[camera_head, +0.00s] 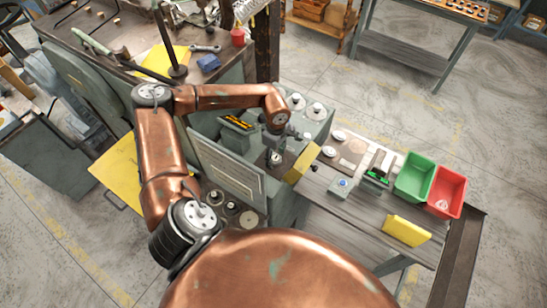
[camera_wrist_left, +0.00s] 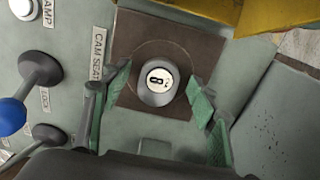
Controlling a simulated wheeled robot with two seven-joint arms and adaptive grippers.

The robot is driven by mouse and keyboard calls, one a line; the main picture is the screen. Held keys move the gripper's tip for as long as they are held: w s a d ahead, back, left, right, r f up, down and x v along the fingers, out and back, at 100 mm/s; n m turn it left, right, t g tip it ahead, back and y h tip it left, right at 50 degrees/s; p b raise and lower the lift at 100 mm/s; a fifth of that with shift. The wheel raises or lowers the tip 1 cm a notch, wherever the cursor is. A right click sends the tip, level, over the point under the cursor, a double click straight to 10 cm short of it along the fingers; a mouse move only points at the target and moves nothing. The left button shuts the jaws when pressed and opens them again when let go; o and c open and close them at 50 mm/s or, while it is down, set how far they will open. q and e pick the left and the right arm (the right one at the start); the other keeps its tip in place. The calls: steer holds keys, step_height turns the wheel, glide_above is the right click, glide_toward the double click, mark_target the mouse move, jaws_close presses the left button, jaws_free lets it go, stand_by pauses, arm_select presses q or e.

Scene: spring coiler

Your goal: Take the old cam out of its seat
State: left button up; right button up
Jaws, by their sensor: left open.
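The old cam (camera_wrist_left: 158,84) is a grey round piece with a white top marked with a black character. It stands in its seat, a dark brown square plate (camera_wrist_left: 125,98) on the green machine, beside a "CAM SEAT" label (camera_wrist_left: 98,52). My left gripper (camera_wrist_left: 158,88) is open, with one green-padded finger on each side of the cam and gaps to it. My right gripper is not in view.
A blue-knobbed lever (camera_wrist_left: 10,117), a dark lever and a white round knob lie left of the seat. A yellow part (camera_wrist_left: 275,14) borders it. In the head view, a bench right of the machine holds a green bin (camera_head: 413,178), a red bin (camera_head: 447,191) and a yellow block (camera_head: 407,231).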

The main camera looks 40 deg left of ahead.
arm_select(q)
steer(key=shift+c, duration=0.5)
steer(key=c, duration=1.3)
steer(key=shift+r, duration=0.1)
